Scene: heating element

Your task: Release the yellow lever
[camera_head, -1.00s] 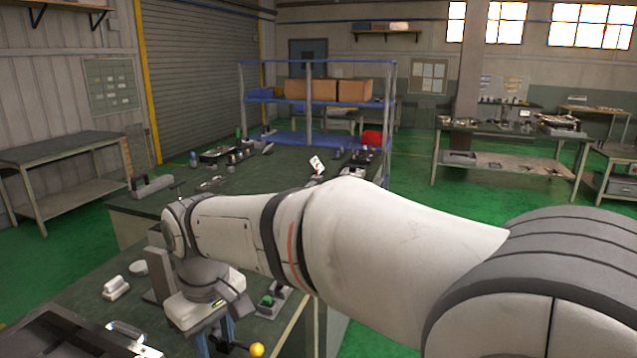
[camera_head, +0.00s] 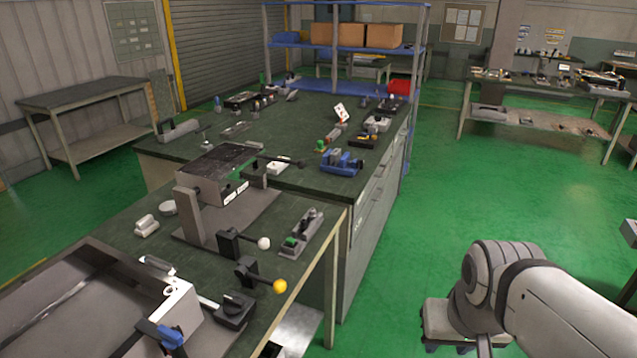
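The yellow lever is a black arm with a yellow ball knob (camera_head: 280,286) on a black block, at the front right of the near bench. Its knob points right, towards the bench edge. A similar lever with a white ball knob (camera_head: 264,243) stands just behind it. My gripper (camera_head: 465,346) is at the bottom of the view, well right of the yellow lever and apart from it, over the green floor side. Its fingertips are cut off by the frame edge, so its opening does not show.
A grey box-shaped device (camera_head: 212,175) stands on the near bench. A green-button box (camera_head: 300,232) sits right of the levers. A black knob box (camera_head: 235,310) and a large open-topped machine (camera_head: 75,300) are in front. The green floor (camera_head: 420,230) to the right is clear.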

